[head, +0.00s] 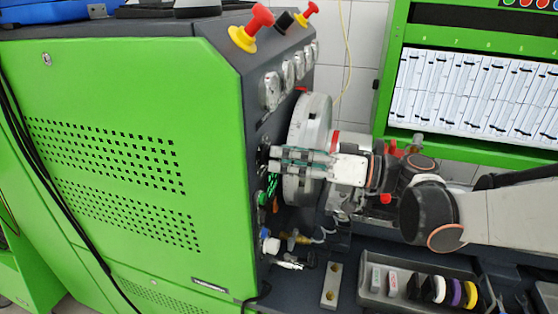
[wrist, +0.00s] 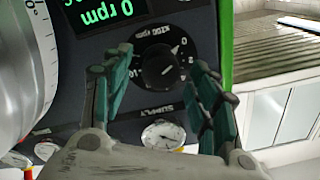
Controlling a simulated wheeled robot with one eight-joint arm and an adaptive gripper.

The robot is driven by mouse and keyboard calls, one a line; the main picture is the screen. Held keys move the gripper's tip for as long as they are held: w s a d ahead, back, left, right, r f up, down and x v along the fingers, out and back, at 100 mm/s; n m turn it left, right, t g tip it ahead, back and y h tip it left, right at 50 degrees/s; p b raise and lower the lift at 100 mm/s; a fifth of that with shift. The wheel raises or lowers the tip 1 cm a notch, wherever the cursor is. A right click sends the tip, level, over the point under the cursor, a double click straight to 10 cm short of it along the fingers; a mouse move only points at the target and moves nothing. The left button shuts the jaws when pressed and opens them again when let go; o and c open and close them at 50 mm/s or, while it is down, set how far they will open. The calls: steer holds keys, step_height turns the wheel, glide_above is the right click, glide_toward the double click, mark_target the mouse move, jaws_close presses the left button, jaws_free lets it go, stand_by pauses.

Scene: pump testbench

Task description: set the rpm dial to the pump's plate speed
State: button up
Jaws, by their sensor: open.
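The rpm dial (wrist: 159,66) is a round black knob in the wrist view, with white numbers around it and a label reading "x100 rpm", all upside down. Its pale pointer mark seems to lie at the upper right, near the 0. The green display (wrist: 108,18) beside it reads "0 rpm". My gripper (wrist: 162,72) is open, with one teal-padded finger on each side of the dial; I cannot tell whether either touches it. In the head view my gripper (head: 275,160) is at the panel edge of the green bench, and the dial is hidden. No pump plate speed can be read.
A graduated silver disc (wrist: 22,62) is close to my left finger in the wrist view; it also shows in the head view (head: 306,125). A small gauge (wrist: 163,134) sits below the dial. A grey tray (head: 420,302) with coloured rings is at the lower right.

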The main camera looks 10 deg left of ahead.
steer(key=shift+a, duration=1)
steer(key=c, duration=1)
steer(key=shift+o, duration=0.2)
